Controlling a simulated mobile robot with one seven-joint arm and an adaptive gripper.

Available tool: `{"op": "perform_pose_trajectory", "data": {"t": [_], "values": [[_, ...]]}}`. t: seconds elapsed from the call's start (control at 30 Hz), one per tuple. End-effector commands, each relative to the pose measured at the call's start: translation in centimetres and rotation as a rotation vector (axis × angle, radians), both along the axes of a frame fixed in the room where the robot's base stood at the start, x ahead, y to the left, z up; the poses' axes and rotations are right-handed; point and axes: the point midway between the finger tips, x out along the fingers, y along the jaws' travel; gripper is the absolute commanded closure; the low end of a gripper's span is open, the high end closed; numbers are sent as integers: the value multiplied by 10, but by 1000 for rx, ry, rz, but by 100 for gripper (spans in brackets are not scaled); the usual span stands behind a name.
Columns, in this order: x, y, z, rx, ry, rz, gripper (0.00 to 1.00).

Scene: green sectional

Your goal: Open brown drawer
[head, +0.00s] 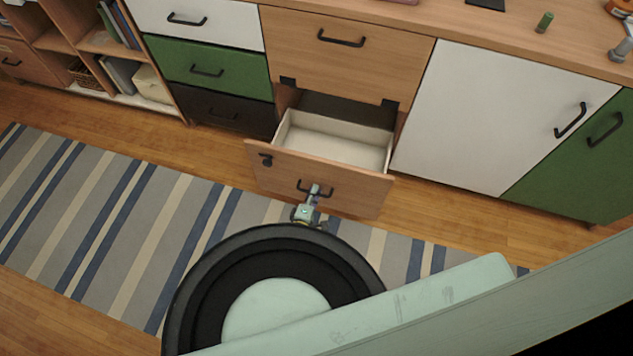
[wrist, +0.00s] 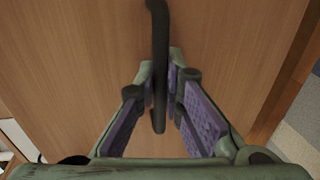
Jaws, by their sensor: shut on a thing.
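The brown drawer (head: 325,184) is the lower one of the wooden cabinet. It is pulled out, and its pale inside (head: 338,141) shows empty. Its black bar handle (head: 327,193) is on the front. My gripper (head: 304,213) is at this handle in the head view. In the wrist view my gripper (wrist: 161,95) has its fingers on both sides of the dark handle (wrist: 160,40), shut on it. The plain wooden drawer front (wrist: 70,50) fills most of the wrist view. My arm hides part of the floor in front of the drawer.
A closed wooden front (head: 345,55) is above the open drawer. White, green and black drawers stand to its left, and a white door (head: 492,115) and a green door (head: 590,165) to its right. A striped rug (head: 120,210) lies on the wooden floor.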

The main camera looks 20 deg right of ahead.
Motion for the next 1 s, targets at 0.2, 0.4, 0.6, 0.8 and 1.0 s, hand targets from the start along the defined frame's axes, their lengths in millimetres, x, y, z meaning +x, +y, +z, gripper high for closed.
{"op": "perform_pose_trajectory", "data": {"t": [0.2,0.4,0.6,0.8,1.0], "values": [[-13,10,2,-2,-3,1,100],[-16,12,1,-1,-3,0,100],[-16,11,1,-1,-3,0,100],[-16,11,1,0,-2,0,82],[-16,11,0,0,-1,0,82]]}}
